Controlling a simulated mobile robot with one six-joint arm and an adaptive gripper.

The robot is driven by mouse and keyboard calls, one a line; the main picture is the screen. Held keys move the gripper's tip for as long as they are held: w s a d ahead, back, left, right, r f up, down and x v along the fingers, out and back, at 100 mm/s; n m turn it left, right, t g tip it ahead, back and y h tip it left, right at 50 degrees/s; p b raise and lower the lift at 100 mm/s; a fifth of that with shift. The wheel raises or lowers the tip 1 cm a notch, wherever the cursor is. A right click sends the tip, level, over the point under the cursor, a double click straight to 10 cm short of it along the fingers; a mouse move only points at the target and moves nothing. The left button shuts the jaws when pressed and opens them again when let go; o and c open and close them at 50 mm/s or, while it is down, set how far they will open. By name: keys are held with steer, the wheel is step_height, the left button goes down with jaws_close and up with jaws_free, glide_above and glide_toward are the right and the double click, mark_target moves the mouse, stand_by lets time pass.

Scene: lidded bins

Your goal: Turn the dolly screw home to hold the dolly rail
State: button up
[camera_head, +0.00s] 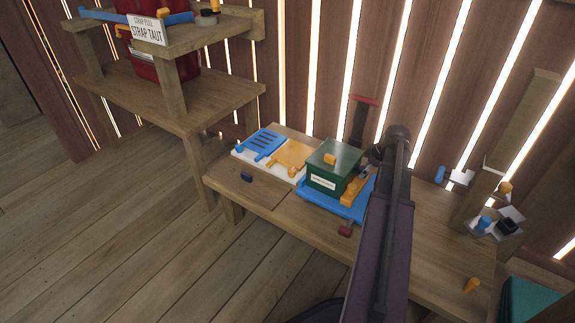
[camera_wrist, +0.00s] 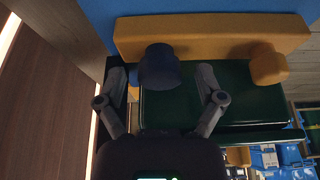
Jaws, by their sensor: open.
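A dark blue round knob, seemingly the dolly screw (camera_wrist: 160,64), stands at the orange dolly rail (camera_wrist: 215,32) in the wrist view. The rail also shows in the head view (camera_head: 355,187), lying along the side of the green bin (camera_head: 328,178) on the blue dolly (camera_head: 318,203). My gripper (camera_wrist: 161,76) is open, with one finger on each side of the knob. A gap shows between the knob and each finger. In the head view my arm hides the gripper and the screw.
An orange knob (camera_wrist: 269,66) sits beside the rail. Left of the dolly on the bench (camera_head: 265,203) lie a blue slotted plate (camera_head: 262,142) and an orange plate (camera_head: 293,152). A post with small fittings (camera_head: 505,165) stands right. A strap shelf (camera_head: 190,90) stands back left.

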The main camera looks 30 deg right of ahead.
steer(key=shift+w+d+n+y, duration=0.1)
steer(key=shift+n+y, duration=0.3)
steer(key=shift+n, duration=0.6)
steer(key=shift+r+n, duration=0.25)
steer(key=shift+n, duration=0.05)
steer(key=p+v, duration=1.3)
steer(key=v, duration=0.1)
steer(key=w+a, duration=0.2)
steer(key=a, duration=0.3)
steer(key=w+a+f+m+g, duration=0.1)
steer(key=w+a, duration=0.1)
steer(key=a, duration=0.2)
steer(key=w+a+m+g, duration=0.1)
steer(key=w+a, duration=0.1)
steer(key=a, duration=0.3)
steer(key=shift+w+a+f, duration=0.25)
steer(key=shift+a, duration=0.05)
steer(key=w+a+m+g+h, duration=0.1)
steer(key=w+a+m, duration=0.1)
steer(key=a, duration=1.6)
steer(key=shift+f+m+b, duration=0.35)
steer(key=shift+f+m, duration=0.05)
steer(key=shift+m, duration=0.2)
steer(key=shift+a, duration=0.1)
